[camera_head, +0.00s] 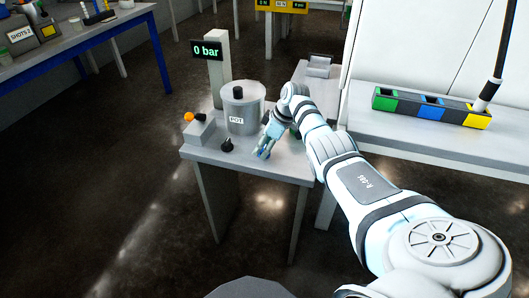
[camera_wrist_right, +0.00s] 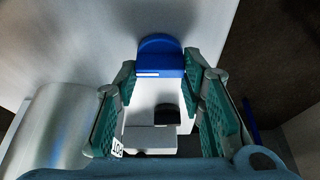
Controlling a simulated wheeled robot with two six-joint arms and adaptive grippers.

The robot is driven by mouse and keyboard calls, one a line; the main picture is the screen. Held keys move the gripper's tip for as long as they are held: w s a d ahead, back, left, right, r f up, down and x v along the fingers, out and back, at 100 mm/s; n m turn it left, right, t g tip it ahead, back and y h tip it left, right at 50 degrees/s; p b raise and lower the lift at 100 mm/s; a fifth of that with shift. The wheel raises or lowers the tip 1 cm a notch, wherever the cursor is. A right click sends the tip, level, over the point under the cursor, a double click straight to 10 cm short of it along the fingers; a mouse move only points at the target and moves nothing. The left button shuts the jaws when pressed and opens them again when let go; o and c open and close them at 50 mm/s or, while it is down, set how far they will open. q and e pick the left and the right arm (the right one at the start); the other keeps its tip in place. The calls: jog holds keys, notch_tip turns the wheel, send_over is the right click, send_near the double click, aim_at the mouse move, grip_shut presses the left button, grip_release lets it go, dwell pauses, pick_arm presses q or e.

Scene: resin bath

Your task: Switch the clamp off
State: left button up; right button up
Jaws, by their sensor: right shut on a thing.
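My right gripper (camera_head: 264,150) reaches down to the front right of the small grey table, beside the grey pot (camera_head: 242,113). In the right wrist view its two teal fingers (camera_wrist_right: 160,75) are closed on either side of a blue knob (camera_wrist_right: 160,57) with a white line on its face. I take this knob for the clamp switch, but no label on it is readable. The gripper and arm hide the knob in the head view. The pot (camera_wrist_right: 60,125) stands left of the fingers in the wrist view. My left gripper is not in view.
On the small table (camera_head: 270,167) are a black knob (camera_head: 227,145) and an orange ball-topped lever (camera_head: 189,116). A display (camera_head: 206,50) reads 0 bar. A bench at right holds a tray with green, blue and yellow compartments (camera_head: 430,107). Open floor lies left.

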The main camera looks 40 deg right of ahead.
jog(key=shift+n+b, duration=0.45)
jog(key=shift+n, duration=0.05)
jog(key=o, duration=1.1)
jog(key=shift+o, duration=0.2)
jog(key=v, duration=1.2)
jog(key=shift+d, duration=0.25)
jog(key=shift+w, duration=0.15)
